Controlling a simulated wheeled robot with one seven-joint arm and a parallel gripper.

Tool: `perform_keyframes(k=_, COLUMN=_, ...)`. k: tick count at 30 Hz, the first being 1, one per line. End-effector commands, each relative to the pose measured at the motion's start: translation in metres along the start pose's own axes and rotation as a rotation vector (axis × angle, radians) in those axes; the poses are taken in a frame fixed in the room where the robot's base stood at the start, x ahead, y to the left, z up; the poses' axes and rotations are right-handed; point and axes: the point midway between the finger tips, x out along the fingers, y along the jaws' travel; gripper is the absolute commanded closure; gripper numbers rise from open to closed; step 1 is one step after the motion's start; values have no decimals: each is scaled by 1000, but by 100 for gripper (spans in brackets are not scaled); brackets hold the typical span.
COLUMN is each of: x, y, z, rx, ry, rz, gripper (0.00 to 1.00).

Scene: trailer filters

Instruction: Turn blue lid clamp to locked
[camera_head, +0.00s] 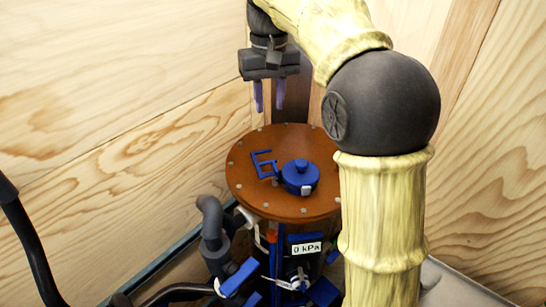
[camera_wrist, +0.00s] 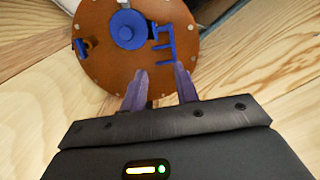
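The blue lid clamp (camera_head: 265,164) is an open, bracket-shaped blue piece on the round orange-brown lid (camera_head: 250,190). It sits beside a round blue cap (camera_head: 299,175) on the same lid. In the wrist view my gripper (camera_wrist: 160,75) is open, with nothing between the fingers, and apart from the clamp.
Below the lid are blue valve handles (camera_head: 238,277), dark pipes (camera_head: 212,225) and a display reading 0 kPa (camera_head: 307,248). Wooden walls (camera_head: 110,140) close in behind and at both sides. A small blue part (camera_wrist: 82,47) is at the lid's left edge in the wrist view.

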Motion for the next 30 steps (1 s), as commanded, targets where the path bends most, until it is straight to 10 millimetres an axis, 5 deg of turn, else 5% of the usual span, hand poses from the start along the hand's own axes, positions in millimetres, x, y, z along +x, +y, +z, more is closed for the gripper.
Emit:
perform_keyframes(k=11, x=29, y=12, z=1, rx=22, ry=-2, rz=0, gripper=70)
perform_keyframes(k=30, x=140, y=6, z=1, rx=11, ry=-3, rz=0, gripper=70)
